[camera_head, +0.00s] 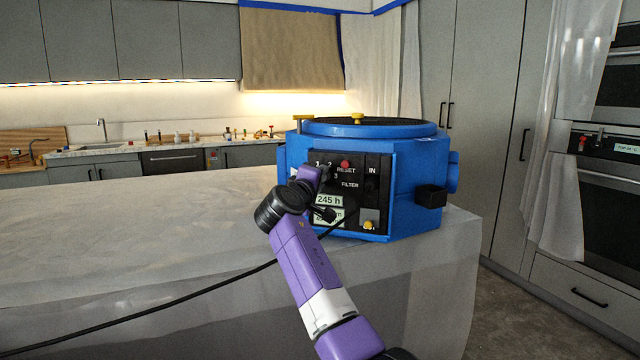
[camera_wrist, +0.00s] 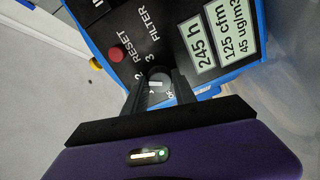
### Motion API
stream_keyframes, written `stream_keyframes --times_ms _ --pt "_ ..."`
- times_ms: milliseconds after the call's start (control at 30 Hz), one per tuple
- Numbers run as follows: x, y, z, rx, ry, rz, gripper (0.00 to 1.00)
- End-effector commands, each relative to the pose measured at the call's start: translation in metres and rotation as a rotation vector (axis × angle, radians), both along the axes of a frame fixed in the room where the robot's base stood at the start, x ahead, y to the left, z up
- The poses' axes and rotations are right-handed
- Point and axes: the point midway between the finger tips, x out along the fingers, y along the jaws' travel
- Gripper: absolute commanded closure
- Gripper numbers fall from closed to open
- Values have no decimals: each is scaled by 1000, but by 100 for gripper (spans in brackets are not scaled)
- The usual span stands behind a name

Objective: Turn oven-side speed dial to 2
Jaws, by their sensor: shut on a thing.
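A blue machine (camera_head: 405,185) stands on the sheet-covered counter, with a black control panel (camera_head: 347,192) facing me. The speed dial (camera_wrist: 158,82) is a small grey knob on the panel, marked 2 and 3 beside it in the wrist view. My gripper (camera_wrist: 160,92) is shut on the dial, one finger on each side. In the head view my gripper (camera_head: 313,174) covers the dial, while the numbers 1, 2 and 3 show around it. A pale mark shows on the dial, but I cannot tell which number it points to.
A red reset button (camera_head: 345,164) sits close to the dial. Displays reading 245 h and 125 cfm (camera_wrist: 200,58) lie on the panel. A black cable (camera_head: 150,311) runs across the covered counter (camera_head: 120,230). An oven (camera_head: 607,215) stands at the right.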

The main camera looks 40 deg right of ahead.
Motion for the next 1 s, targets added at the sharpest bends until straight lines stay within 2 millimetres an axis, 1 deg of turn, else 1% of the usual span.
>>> stream_keyframes --times_ms 33,467,500,567,600,867,1000 --pt "0 0 -3 6 -1 -2 100" --pt "0 0 -3 11 -6 -3 100" --pt "0 0 -3 11 -6 -3 62" --pt "0 0 -3 10 -7 -2 50" --pt "0 0 -3 10 -7 -2 46" --pt "0 0 -1 8 -8 0 46" --pt "-3 5 -1 8 -9 0 46"
